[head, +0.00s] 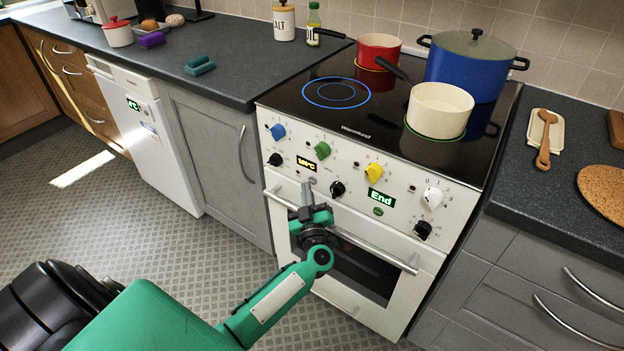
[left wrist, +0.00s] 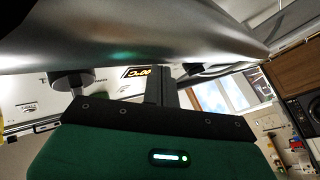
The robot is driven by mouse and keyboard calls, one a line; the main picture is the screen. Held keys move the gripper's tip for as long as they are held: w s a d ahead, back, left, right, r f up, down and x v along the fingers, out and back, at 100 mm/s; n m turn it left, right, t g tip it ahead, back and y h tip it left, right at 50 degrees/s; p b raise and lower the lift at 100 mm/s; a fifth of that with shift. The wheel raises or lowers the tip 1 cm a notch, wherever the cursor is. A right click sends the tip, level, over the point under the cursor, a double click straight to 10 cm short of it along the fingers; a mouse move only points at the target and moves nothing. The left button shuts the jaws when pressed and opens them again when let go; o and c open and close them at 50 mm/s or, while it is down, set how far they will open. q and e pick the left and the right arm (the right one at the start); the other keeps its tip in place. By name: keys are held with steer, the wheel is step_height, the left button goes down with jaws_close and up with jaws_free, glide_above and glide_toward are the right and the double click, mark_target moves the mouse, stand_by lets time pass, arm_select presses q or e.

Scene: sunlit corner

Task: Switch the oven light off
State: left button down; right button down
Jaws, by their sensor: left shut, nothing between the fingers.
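The white oven (head: 350,204) stands at the centre of the head view. Its sloping panel carries blue (head: 278,131), green (head: 322,150), yellow (head: 374,172) and white (head: 433,197) knobs, with several black knobs, one at the middle (head: 338,188). A small green button (head: 379,211) sits below the "End" display (head: 381,197). I cannot tell which control is the oven light. My left gripper (head: 306,190) is shut and empty, close in front of the panel near the left display (head: 306,163). Its shut fingers (left wrist: 158,86) also show in the left wrist view. My right gripper is out of view.
The silver oven door handle (head: 375,250) runs just beside my left gripper; it also crosses the left wrist view (left wrist: 130,35). A red pan (head: 378,50), cream pan (head: 438,108) and blue pot (head: 465,65) stand on the hob. The floor at the left is clear.

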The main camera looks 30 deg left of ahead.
arm_select(q)
steer(key=s+p, duration=0.3)
steer(key=s, duration=0.3)
steer(key=shift+a+p, duration=0.25)
steer(key=shift+p, duration=0.15)
steer(key=shift+d, duration=0.1)
stand_by(0.4)
